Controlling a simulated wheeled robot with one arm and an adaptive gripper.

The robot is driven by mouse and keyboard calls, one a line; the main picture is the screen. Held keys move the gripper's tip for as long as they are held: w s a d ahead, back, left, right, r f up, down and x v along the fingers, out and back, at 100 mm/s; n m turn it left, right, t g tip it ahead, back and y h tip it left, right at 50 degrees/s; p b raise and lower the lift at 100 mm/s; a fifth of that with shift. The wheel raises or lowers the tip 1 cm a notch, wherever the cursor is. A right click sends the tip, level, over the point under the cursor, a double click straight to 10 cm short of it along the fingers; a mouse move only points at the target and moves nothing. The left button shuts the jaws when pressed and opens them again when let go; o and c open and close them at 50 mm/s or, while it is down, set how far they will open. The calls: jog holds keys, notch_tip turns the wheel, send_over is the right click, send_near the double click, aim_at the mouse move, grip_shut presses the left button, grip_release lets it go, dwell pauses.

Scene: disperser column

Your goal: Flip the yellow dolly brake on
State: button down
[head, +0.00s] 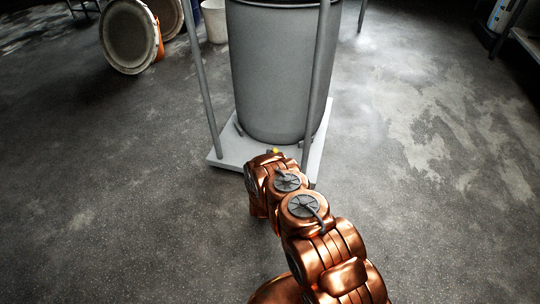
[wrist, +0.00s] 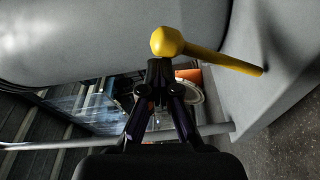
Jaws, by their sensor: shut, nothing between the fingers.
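The yellow brake lever (wrist: 222,59) has a round knob (wrist: 166,41) and a thin rod that runs to the right and meets a light grey surface in the wrist view. My gripper (wrist: 160,72) is shut and empty, its fingertips right by the knob; I cannot tell whether they touch it. In the head view only a small yellow spot of the brake (head: 275,151) shows above my arm, and my gripper is hidden behind the arm. The pale dolly (head: 228,160) carries a large grey vat (head: 285,75).
Two upright grey poles, left (head: 200,80) and right (head: 317,85), stand at the dolly's front. A round lid (head: 128,36) and a white bucket (head: 214,22) are at the back left. The floor on both sides is open. A shelf edge (head: 525,42) is far right.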

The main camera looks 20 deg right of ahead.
jog(key=shift+s+d+f, duration=0.1)
jog(key=shift+s+d, duration=0.05)
jog(key=shift+d, duration=0.25)
jog(key=a+r, duration=0.3)
jog(key=a, duration=0.1)
jog(key=f+p+v, duration=0.1)
jog(key=p+v, duration=0.1)
jog(key=v, duration=0.7)
jog(key=shift+a+f, duration=0.35)
jog(key=shift+a, duration=0.15)
jog(key=shift+p, duration=0.3)
